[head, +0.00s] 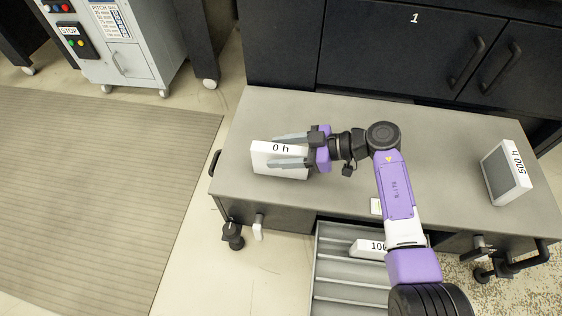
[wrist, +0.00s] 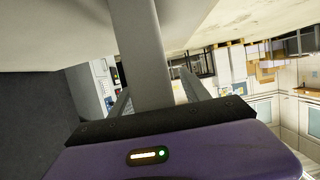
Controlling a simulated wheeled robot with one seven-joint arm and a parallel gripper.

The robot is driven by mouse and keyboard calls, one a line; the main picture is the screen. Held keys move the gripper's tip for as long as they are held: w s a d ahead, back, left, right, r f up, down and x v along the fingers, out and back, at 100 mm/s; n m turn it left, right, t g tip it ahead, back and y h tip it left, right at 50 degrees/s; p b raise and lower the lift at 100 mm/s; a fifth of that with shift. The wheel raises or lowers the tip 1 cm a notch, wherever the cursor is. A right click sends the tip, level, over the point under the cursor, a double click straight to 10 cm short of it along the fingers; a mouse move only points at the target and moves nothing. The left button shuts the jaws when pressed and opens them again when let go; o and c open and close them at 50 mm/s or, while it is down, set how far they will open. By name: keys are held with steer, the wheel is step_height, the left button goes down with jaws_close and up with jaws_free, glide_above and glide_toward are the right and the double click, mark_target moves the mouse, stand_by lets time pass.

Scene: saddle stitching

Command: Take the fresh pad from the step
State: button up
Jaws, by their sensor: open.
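The white pad marked "0 h" (head: 262,160) stands on the grey top of the step (head: 420,130), toward its left part. My gripper (head: 288,150) reaches in from the right, with one finger on the far side of the pad and one on the near side. The jaws are open; whether either finger touches the pad cannot be told. In the wrist view, a grey upright slab (wrist: 146,50), likely the pad's edge, stands between the fingers (wrist: 155,92). The near finger hides part of the pad's front.
A pad marked "500 h" (head: 507,172) stands at the step's right end. An open drawer (head: 330,272) below the step holds a pad marked "100…" (head: 368,247), partly hidden by my arm. Dark cabinets (head: 380,50) stand behind. The step top between the pads is mostly clear.

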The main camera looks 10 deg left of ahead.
jaws_close()
steer(key=shift+r, duration=0.1)
